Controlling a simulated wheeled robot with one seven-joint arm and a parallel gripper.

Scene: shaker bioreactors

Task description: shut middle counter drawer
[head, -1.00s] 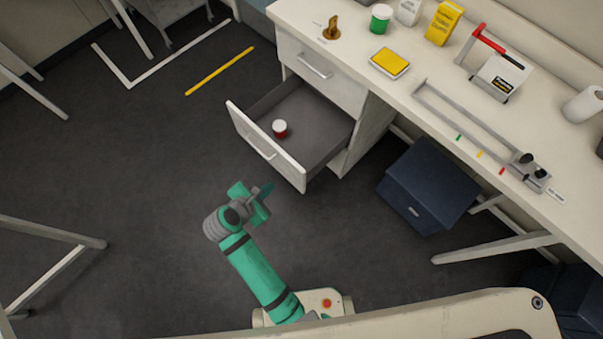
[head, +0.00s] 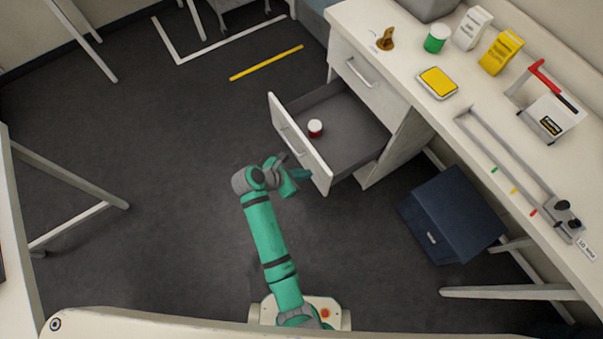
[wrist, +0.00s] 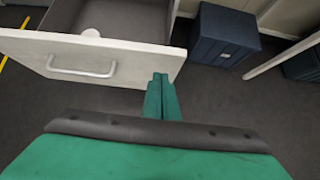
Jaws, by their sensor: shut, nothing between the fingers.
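The middle counter drawer (head: 301,140) is pulled out from the counter, below a shut upper drawer (head: 370,84). My gripper (head: 305,175) is shut and empty, just in front of the drawer front's near end. In the wrist view the closed green fingertips (wrist: 160,78) overlap the front's lower right corner; I cannot tell whether they touch it.
A dark blue box (head: 452,215) stands on the floor under the counter, right of the drawer. The counter top (head: 410,60) holds a green jar, cartons, a yellow pad and a red-handled device. The floor (head: 190,140) left of the drawer is clear. A table leg frame (head: 70,190) stands at far left.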

